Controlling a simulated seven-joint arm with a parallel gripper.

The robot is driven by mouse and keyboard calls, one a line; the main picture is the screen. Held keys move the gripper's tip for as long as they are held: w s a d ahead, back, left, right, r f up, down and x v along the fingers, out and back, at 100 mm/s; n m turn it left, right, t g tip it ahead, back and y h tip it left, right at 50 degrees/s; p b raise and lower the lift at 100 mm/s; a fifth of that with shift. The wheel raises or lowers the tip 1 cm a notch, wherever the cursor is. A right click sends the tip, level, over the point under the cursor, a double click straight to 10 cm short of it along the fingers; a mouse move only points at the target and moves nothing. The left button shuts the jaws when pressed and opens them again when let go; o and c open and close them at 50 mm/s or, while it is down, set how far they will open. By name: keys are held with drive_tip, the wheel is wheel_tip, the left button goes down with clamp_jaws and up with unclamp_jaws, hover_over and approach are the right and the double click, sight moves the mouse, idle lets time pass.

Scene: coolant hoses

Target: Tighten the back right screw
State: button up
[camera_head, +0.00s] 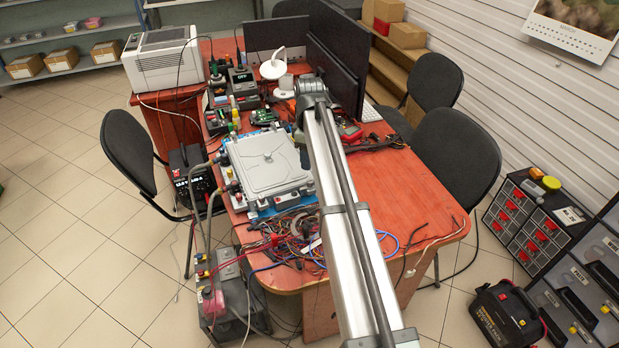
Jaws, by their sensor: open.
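A flat grey metal unit (262,172) with a raised square lid lies on a blue mat on the red table. My silver arm (345,210) rises from the bottom edge to a joint above the unit's right side. A dark part of my arm (302,150) shows beside the unit's back right side. My gripper's fingers do not show; the arm hides that area. The back right screw is too small or hidden to make out.
Grey hoses (212,195) run down the table's left side to a grey machine (228,295) on the floor. Tangled cables (290,240) lie in front of the unit. Monitors (335,60) stand behind. The table's right side (415,195) is mostly clear.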

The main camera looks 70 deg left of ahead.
sight(309, 181)
wheel_tip(309, 181, down, 9)
drive_tip(key=shift+r, duration=0.15)
drive_tip(key=shift+c, duration=0.2)
